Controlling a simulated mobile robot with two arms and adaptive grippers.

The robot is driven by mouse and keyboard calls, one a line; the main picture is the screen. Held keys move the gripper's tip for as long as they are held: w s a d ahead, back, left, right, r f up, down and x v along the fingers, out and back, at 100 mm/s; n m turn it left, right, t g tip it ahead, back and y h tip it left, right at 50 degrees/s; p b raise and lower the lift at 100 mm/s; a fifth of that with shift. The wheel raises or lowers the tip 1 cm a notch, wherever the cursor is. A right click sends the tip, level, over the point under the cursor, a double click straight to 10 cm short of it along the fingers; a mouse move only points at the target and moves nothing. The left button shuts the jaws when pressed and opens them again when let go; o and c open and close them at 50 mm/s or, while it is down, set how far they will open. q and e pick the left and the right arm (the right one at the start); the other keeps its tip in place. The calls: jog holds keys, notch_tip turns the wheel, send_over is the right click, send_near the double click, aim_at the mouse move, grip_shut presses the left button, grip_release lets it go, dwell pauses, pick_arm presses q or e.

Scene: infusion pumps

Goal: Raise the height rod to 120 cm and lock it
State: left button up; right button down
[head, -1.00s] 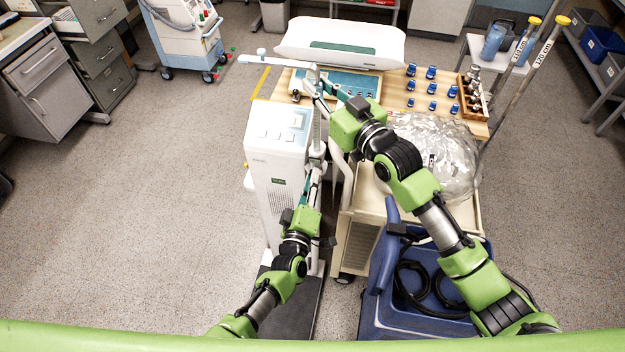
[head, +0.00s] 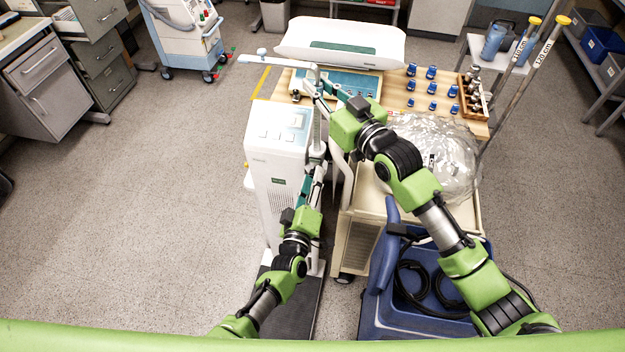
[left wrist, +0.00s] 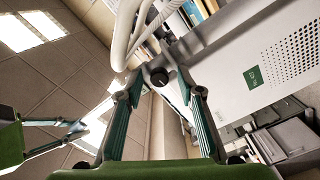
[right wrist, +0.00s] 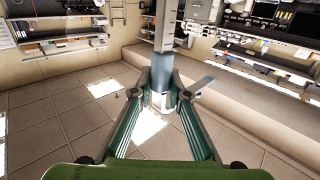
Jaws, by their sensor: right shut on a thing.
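The height rod (head: 316,128) stands upright beside the white scale column (head: 277,150). Its white headpiece (head: 285,61) reaches left from the top. My right gripper (head: 316,86) is shut on the rod near its upper end. In the right wrist view, the fingertips (right wrist: 162,98) close around the grey rod (right wrist: 164,66). My left gripper (head: 318,170) is low beside the column. In the left wrist view, its open fingers (left wrist: 160,88) stand on either side of a black knob (left wrist: 159,77) with a white mark, with gaps visible. The rod's scale reading is too small to read.
A blue bin (head: 420,325) with black hose is at front right. Two yellow-topped poles (head: 545,45) carry labels. Floor left is clear.

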pick_arm(q)
jog(key=s+a, duration=0.2)
jog(key=s, duration=0.9)
jog(key=shift+s+a, duration=0.15)
jog(key=shift+s, duration=0.2)
jog(key=w+d+n, duration=0.2)
jog(key=w+n, duration=0.9)
jog(key=n, duration=0.4)
jog(key=shift+w+d+r, duration=0.15)
jog(key=shift+w+d, duration=0.05)
jog(key=shift+w, duration=0.2)
grip_shut()
